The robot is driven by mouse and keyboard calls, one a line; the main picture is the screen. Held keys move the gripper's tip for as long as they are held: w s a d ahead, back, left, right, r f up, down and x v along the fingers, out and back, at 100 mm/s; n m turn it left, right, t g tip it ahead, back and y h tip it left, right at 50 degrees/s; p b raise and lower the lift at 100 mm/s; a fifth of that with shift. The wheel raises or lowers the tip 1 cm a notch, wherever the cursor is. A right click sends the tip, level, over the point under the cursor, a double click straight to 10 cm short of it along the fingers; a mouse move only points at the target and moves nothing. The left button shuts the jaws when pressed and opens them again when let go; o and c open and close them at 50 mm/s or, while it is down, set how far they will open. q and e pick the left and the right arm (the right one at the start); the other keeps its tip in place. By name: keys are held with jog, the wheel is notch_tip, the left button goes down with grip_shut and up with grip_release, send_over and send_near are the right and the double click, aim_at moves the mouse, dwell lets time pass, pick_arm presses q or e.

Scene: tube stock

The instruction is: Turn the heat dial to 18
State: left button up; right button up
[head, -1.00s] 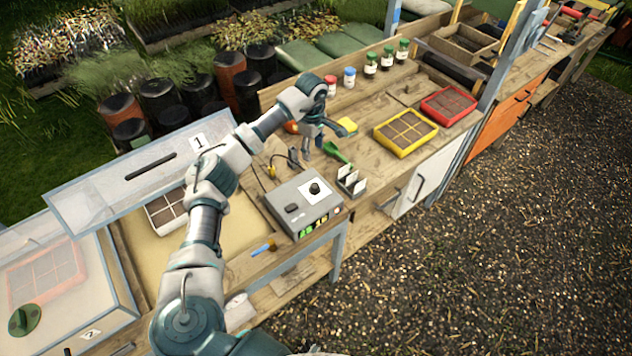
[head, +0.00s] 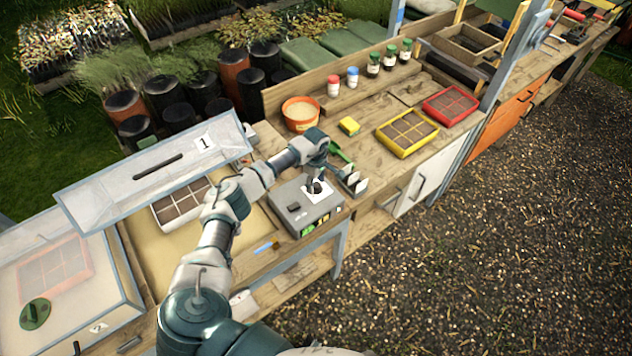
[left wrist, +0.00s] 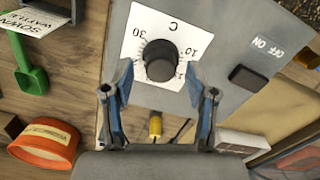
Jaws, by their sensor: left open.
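The heat dial (left wrist: 160,60) is a black round knob on a white scale plate marked C, 30 and other numbers, on a grey control box (head: 298,214). My left gripper (left wrist: 158,78) is open, its blue-lined fingers at either side of the knob's near edge in the left wrist view. I cannot tell if they touch it. In the head view the left gripper (head: 316,178) is over the box and partly covers the dial. The knob's pointer setting is not clear to me. The box's green display (head: 314,224) is too small to read surely. My right gripper is not in view.
A black on/off switch (left wrist: 248,78) is beside the dial. A green scoop (left wrist: 28,75) and an orange pot (head: 300,114) are close by. The raised lid marked 1 (head: 160,168) stands behind my left arm. Yellow (head: 406,152) and red trays sit farther right.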

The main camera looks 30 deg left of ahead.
pick_arm(q)
jog(key=shift+d, duration=0.25)
jog(key=shift+d+r, duration=0.1)
jog(key=shift+d, duration=0.05)
grip_shut()
